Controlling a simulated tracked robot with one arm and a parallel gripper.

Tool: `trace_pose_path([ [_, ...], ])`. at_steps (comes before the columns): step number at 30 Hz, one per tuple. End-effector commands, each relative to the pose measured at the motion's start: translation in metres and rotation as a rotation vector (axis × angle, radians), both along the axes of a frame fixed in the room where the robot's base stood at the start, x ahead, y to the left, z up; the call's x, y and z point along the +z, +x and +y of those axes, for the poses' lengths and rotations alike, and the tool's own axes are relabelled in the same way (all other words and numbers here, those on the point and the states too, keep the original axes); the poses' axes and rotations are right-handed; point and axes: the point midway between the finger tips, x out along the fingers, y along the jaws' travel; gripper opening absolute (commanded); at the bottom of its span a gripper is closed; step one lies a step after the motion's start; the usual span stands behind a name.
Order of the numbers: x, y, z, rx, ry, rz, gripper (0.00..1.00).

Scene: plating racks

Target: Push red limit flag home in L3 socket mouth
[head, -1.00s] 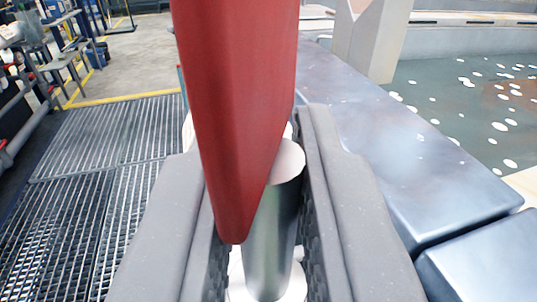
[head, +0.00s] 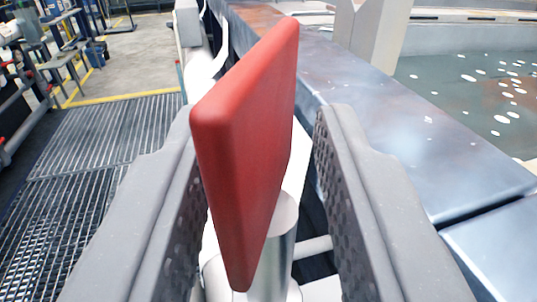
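The red limit flag (head: 245,150) stands in the middle of the head view, a flat red plate seen nearly edge-on. A pale metal cylindrical stem (head: 280,245) shows beside its lower end. My gripper (head: 258,118) is open, with one textured finger on each side of the flag. A clear gap shows between the flag and the right finger; the left finger lies close to the flag's left edge in the picture, and I cannot tell whether they touch. The L3 socket mouth cannot be made out; the flag and fingers cover the area below.
A blue-grey metal ledge (head: 400,130) runs along the right, with a tank of liquid (head: 460,95) beyond it. A pale post (head: 372,40) stands at the ledge. Floor grating (head: 90,160) lies at the left. White pipe-like parts show below the flag.

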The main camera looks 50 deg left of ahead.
Motion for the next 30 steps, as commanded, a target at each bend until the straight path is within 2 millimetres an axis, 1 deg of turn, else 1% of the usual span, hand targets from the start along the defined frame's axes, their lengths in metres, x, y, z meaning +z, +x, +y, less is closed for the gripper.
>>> trace_pose_path([
  [17,-0.004,-0.001,0.0,0.001,-0.005,0.007,0.4],
  [20,-0.002,-0.001,0.0,0.001,-0.004,0.006,0.4],
  [23,0.006,0.0,0.0,0.001,-0.003,0.004,0.4],
  [30,0.036,-0.002,-0.001,0.001,-0.001,0.0,0.4],
])
